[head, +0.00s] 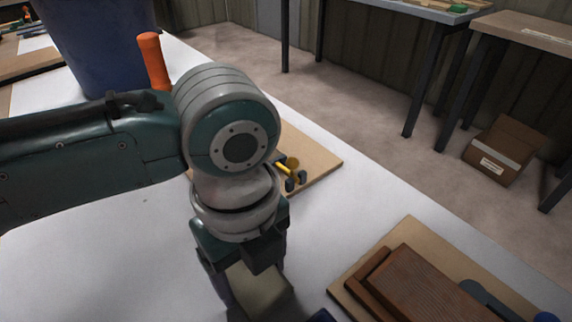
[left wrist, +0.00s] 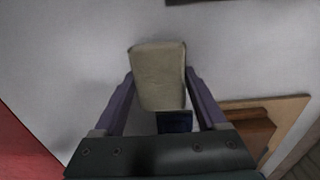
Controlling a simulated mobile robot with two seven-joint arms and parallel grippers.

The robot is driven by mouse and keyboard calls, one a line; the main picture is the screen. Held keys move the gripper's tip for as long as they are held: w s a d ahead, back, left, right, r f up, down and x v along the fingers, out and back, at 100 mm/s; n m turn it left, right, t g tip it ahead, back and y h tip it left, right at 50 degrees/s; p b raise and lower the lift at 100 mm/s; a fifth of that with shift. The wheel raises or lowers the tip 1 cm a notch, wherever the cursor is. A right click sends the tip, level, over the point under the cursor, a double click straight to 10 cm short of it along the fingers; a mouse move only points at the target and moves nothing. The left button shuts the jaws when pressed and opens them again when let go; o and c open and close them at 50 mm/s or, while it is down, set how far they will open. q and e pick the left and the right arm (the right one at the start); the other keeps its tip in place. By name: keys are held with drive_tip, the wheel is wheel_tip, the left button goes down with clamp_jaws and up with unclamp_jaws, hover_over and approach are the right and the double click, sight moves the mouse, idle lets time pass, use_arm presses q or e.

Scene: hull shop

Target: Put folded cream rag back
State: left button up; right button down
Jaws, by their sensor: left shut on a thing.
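The folded cream rag (head: 262,292) is a pale block-like bundle at the bottom middle of the head view. It also shows in the left wrist view (left wrist: 158,72), upright in that picture between the two purple fingers. My left gripper (head: 254,284) is shut on the rag, with a finger on each side. It is over the white tabletop, and I cannot tell how high the rag is above it. A dark blue item (left wrist: 175,122) shows just below the rag in the left wrist view, partly hidden by the gripper. My right gripper is not in view.
A board with brown wooden pieces (head: 425,285) lies at the right. Another board (head: 318,160) with a yellow-handled tool (head: 287,167) lies behind my arm. A large blue bin (head: 95,45) and an orange handle (head: 153,60) stand at back left. The white tabletop (head: 110,260) is clear at left.

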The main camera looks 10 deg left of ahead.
use_arm(q)
drive_tip(key=shift+f, duration=0.15)
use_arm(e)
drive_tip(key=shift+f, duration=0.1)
use_arm(q)
drive_tip(key=o, duration=1.1)
drive_tip(key=shift+o, duration=0.2)
wheel_tip(320, 180, up, 12)
drive_tip(key=p, duration=0.4)
drive_tip(key=s+d+f+n+t+h, duration=0.1)
drive_tip(key=s+d+n+h, duration=0.3)
drive_tip(key=n, duration=0.4)
drive_tip(key=s+a+n+t+y, duration=0.2)
drive_tip(key=s+a+n, duration=0.6)
drive_tip(key=a+n, duration=0.5)
drive_tip(key=n+y, duration=0.1)
drive_tip(key=n, duration=0.1)
drive_tip(key=shift+a+f+n+t+y, duration=0.2)
drive_tip(key=shift+f+n+t+y, duration=0.1)
drive_tip(key=shift+f+y, duration=0.1)
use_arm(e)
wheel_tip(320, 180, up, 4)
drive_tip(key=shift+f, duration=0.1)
